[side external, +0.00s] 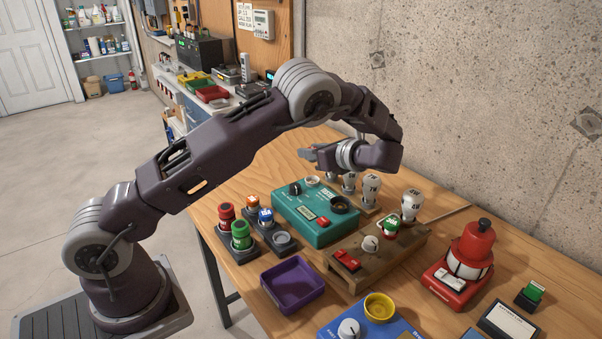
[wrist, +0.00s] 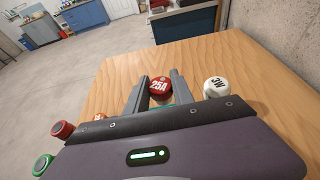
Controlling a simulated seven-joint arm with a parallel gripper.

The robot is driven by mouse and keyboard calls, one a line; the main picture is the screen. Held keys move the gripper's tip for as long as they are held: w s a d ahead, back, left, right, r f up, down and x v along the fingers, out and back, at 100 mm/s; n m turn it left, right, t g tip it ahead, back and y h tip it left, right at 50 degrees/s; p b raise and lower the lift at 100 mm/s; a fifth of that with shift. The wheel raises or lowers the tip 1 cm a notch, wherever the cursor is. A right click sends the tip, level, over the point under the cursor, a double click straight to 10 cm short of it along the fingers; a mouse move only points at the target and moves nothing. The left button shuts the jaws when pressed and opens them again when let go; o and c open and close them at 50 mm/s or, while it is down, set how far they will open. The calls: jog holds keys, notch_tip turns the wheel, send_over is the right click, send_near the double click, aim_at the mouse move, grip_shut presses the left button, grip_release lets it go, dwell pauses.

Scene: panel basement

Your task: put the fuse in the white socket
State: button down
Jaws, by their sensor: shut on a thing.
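My gripper (side external: 308,155) is above the back of the teal box (side external: 303,222) in the side view, pointing left. In the wrist view its two grey fingers (wrist: 160,92) are shut on a red fuse (wrist: 159,88) marked 25A. In the side view the fuse is hard to make out at the fingertips. A white ring-shaped socket (side external: 312,181) sits on the back of the teal box, below the gripper and apart from it. Beside it are a dark knob and a dark round socket (side external: 339,204). The white socket is not visible in the wrist view.
White bulbs (side external: 371,186) stand close behind the gripper; one marked 3W (wrist: 215,87) shows in the wrist view. Several coloured fuses (side external: 241,235) stand in grey holders at left. A wooden switch block (side external: 360,270), purple tray (side external: 291,303) and red device (side external: 462,265) are nearby.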

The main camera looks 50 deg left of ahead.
aim_at(312, 182)
jog(key=shift+w+a+f, duration=0.1)
jog(key=shift+w+a, duration=0.15)
jog(key=shift+f, duration=2.75)
jog(key=shift+f, duration=0.6)
jog(key=c, duration=1.4)
grip_release()
jog(key=shift+o, duration=0.2)
jog(key=shift+v, duration=5.55)
